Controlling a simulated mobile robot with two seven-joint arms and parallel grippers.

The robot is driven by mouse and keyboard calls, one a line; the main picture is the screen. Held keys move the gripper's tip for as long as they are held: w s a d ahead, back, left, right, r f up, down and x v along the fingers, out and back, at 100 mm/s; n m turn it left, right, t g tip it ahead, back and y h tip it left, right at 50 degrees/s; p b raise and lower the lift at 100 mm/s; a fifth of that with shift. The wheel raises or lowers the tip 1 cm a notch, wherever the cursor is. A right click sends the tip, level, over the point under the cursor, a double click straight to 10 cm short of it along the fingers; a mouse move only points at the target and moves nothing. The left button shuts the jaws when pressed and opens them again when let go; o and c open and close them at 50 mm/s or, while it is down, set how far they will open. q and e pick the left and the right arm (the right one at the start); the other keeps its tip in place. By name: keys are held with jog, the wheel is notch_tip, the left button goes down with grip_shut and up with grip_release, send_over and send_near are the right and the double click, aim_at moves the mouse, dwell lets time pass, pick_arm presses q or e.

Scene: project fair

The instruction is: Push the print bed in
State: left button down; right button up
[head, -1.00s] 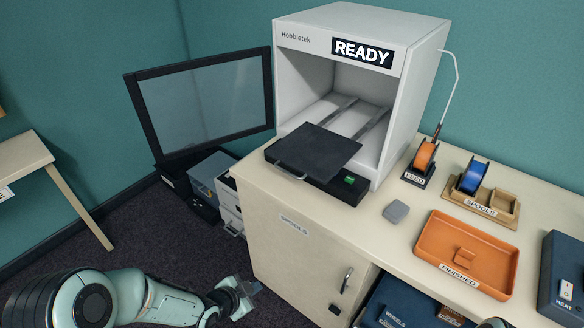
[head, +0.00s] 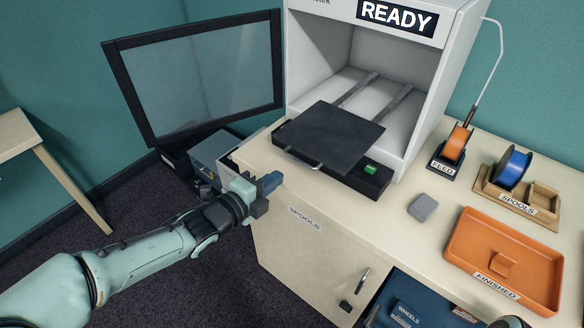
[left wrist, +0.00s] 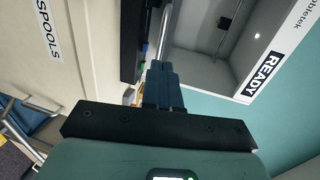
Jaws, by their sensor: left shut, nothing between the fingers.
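The black print bed (head: 335,135) sticks out of the front of the white printer (head: 425,70), on two rails, over the dark base. A metal handle (head: 305,161) is at its front edge. The printer's glass door (head: 205,80) stands open to the left. My left gripper (head: 270,183) is shut and empty, in front of and to the left of the bed, apart from it, by the cabinet's left edge. In the left wrist view the shut fingers (left wrist: 163,85) point towards the printer opening.
A green button (head: 370,169) is on the printer base. Bare worktop lies in front of the printer.

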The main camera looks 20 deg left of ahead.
aim_at(300, 162)
pick_arm(q)
jog(key=x, duration=0.7)
jog(key=shift+w+d, duration=0.1)
pick_arm(e)
jog(key=shift+r, duration=0.15)
